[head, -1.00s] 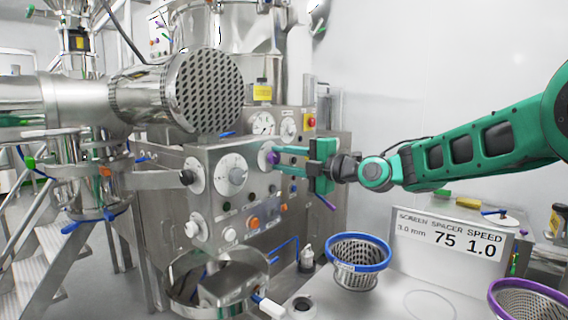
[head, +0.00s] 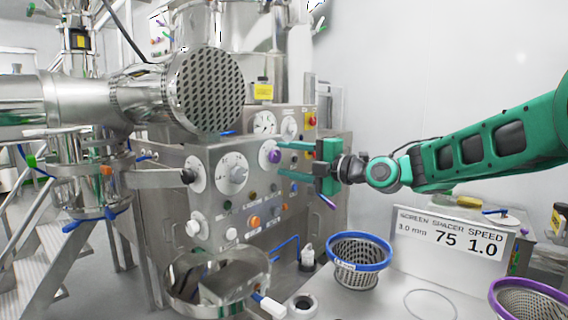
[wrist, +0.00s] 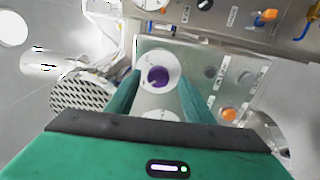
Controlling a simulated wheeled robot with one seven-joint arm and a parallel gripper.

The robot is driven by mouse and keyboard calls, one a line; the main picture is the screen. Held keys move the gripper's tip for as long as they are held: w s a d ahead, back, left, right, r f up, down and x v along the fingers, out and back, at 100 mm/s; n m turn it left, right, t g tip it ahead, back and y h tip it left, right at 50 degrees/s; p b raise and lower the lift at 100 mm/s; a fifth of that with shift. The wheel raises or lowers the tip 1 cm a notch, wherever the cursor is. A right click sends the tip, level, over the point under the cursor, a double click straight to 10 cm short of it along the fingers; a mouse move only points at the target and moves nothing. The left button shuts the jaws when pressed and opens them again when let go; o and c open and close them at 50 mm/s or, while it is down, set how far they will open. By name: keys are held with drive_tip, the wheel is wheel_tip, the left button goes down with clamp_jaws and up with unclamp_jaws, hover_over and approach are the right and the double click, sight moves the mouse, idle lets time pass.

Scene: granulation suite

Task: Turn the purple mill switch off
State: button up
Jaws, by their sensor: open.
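The purple mill switch (head: 274,156) is a knob on a round white dial on the steel control panel. In the wrist view the purple knob (wrist: 158,76) sits between my two green fingers, with its white dial around it. My gripper (head: 281,160) is open, its fingers pointing left at the panel. In the head view the fingertips are close to the dial, just right of the knob. I cannot tell whether they touch the panel. Nothing is held. The knob's exact pointer direction is too small to read.
A large grey dial (head: 233,173) and a black knob (head: 188,176) are left of the switch. An orange button (head: 253,221) is below. A perforated steel drum (head: 207,90) juts out above. A blue-rimmed basket (head: 358,262) stands on the counter below my arm.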

drive_tip(key=v, duration=0.9)
drive_tip(key=shift+s+d+f, duration=0.1)
drive_tip(key=shift+f, duration=0.05)
